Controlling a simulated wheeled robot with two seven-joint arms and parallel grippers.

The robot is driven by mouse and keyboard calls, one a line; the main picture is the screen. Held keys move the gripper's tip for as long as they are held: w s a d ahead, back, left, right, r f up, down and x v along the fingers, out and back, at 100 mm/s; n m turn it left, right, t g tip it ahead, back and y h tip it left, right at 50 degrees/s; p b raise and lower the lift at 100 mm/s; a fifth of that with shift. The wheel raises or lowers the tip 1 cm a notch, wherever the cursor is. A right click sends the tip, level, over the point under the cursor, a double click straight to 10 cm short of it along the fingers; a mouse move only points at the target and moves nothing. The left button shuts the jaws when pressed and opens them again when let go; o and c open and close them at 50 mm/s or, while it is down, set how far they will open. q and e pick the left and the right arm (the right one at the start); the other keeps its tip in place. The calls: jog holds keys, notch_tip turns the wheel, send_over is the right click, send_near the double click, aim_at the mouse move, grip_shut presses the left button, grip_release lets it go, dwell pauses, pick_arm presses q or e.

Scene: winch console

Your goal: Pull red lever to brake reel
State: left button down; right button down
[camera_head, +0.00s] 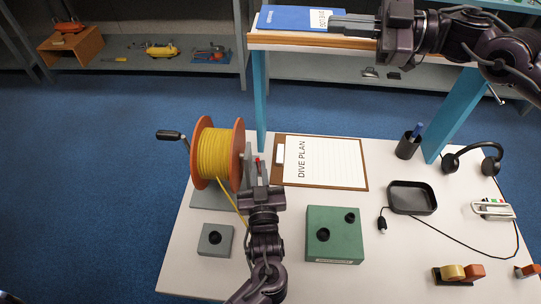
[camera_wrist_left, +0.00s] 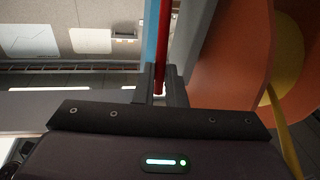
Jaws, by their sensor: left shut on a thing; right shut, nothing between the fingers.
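The yellow reel (camera_head: 214,153) with orange flanges stands at the left of the table. The red lever (camera_head: 257,160) rises beside its right flange; only its tip shows in the head view. In the left wrist view the red lever (camera_wrist_left: 164,45) runs up from between the fingers, close to the orange flange (camera_wrist_left: 228,55). My left gripper (camera_head: 257,178) is shut on the lever; it also shows in the left wrist view (camera_wrist_left: 160,85). My right gripper (camera_head: 338,24) is shut and empty, at the blue book on the shelf, away from the lever.
A clipboard (camera_head: 326,162) lies right of the lever. A green box with knobs (camera_head: 334,246) and a small grey box (camera_head: 216,239) flank my left arm. A shelf (camera_head: 310,41) with a blue book (camera_head: 290,18) overhangs the back. The reel's crank (camera_head: 169,135) sticks out left.

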aim_at(258, 167)
jog(key=s+f+m+g, duration=0.3)
jog(key=f+m+g, duration=0.15)
jog(key=f, duration=0.85)
jog(key=w+a+f+m+t, duration=0.1)
jog(key=w+f+m, duration=0.2)
jog(key=f+m, duration=0.55)
jog(key=w+a+f+m, duration=0.15)
jog(key=f+m, duration=0.35)
jog(key=f, duration=0.6)
jog(key=shift+y, duration=0.3)
jog(key=a, duration=0.3)
jog(key=s+a+f, duration=0.1)
jog(key=a, duration=0.2)
jog(key=s+a, duration=0.1)
jog(key=a, duration=0.2)
jog(key=shift+a+f, duration=0.25)
jog(key=shift+f, duration=0.15)
jog(key=shift+s+a+f, duration=0.15)
jog(key=shift+s, duration=0.5)
jog(key=shift+s, duration=0.1)
